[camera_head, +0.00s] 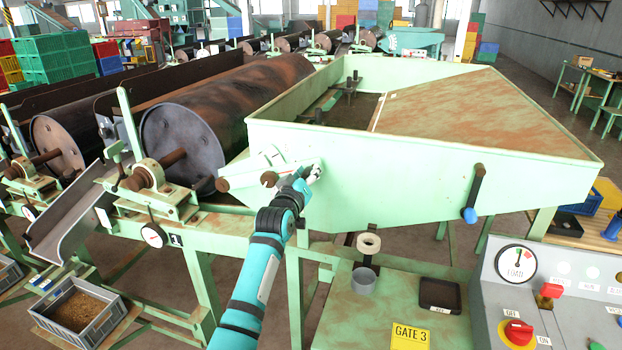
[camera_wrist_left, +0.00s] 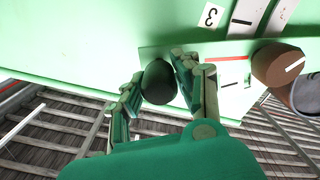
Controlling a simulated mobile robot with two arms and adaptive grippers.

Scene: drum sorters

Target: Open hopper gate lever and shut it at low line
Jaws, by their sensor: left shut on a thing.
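The pale green hopper (camera_head: 390,180) stands in the middle of the head view, with a brownish material surface in its right part. My left gripper (camera_head: 308,176) is at its front wall, by a plate with brown round parts (camera_head: 268,179). In the left wrist view my gripper (camera_wrist_left: 158,88) is shut around a dark round knob (camera_wrist_left: 158,82), which I take as the gate lever's end. Beside it are a scale plate with a red line (camera_wrist_left: 228,58), a black line and a "3" label (camera_wrist_left: 210,15). The lever's arm is mostly hidden. My right gripper is out of view.
A dark handle with a blue end (camera_head: 470,212) hangs on the hopper's right front. Below are a grey cup (camera_head: 363,281), a black tray (camera_head: 440,295) and a control panel (camera_head: 540,300) with a load dial. Large drums (camera_head: 215,110) lie at the left.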

